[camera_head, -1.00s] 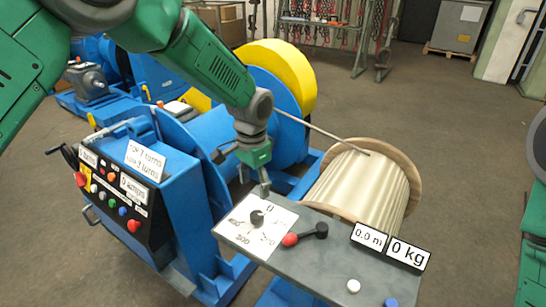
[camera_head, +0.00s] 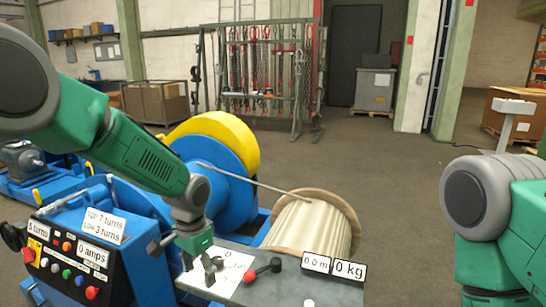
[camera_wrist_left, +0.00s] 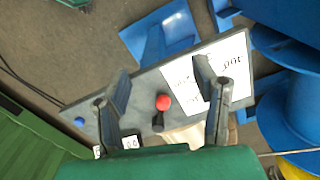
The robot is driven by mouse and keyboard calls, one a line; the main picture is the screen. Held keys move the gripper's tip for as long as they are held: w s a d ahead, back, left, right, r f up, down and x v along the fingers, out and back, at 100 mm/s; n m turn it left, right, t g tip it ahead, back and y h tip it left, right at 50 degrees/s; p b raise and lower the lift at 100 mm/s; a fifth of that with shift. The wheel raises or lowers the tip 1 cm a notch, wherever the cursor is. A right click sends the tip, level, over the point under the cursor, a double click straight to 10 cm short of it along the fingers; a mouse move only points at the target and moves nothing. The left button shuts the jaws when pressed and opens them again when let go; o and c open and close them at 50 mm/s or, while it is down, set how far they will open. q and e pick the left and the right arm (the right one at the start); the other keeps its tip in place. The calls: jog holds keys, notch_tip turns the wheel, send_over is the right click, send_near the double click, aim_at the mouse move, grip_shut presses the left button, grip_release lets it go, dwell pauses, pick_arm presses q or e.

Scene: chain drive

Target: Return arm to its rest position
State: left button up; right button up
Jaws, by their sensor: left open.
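My left arm (camera_head: 140,150) comes in from the left and reaches over the blue winch. My left gripper (camera_head: 208,268) points down, open and empty, over the white dial sheet (camera_head: 232,272) on the grey panel (camera_head: 275,290). In the left wrist view its two fingers (camera_wrist_left: 160,85) are spread, with the panel below between them. A lever with a red knob (camera_wrist_left: 163,102) shows between the fingers and apart from them. The dial knob on the sheet is hidden. My right arm (camera_head: 490,210) shows at the right edge, its gripper out of frame.
A blue winch drum (camera_head: 222,185) with a yellow flange (camera_head: 220,135) stands beside the rope spool (camera_head: 310,225), with a line between them. A control box (camera_head: 75,255) is at left. A chain rack (camera_head: 262,75) stands behind. The floor right of the spool is clear.

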pick_arm(q)
jog(key=s+a+f+n+h+b, duration=0.1)
jog(key=s+a+f+n+b, duration=0.25)
jog(key=s+f, duration=1.6)
jog(key=s+a+f+n+b, duration=0.1)
jog(key=s+a, duration=0.3)
jog(key=s, duration=0.4)
jog(key=s+a+f+n+y, duration=0.1)
jog(key=s+a+f, duration=0.3)
jog(key=s, duration=0.4)
jog(key=shift+s+n+t+b, duration=0.3)
jog(key=shift+n+b, duration=0.05)
jog(key=shift+n, duration=0.1)
jog(key=shift+w+d, duration=0.1)
jog(key=shift+w, duration=0.05)
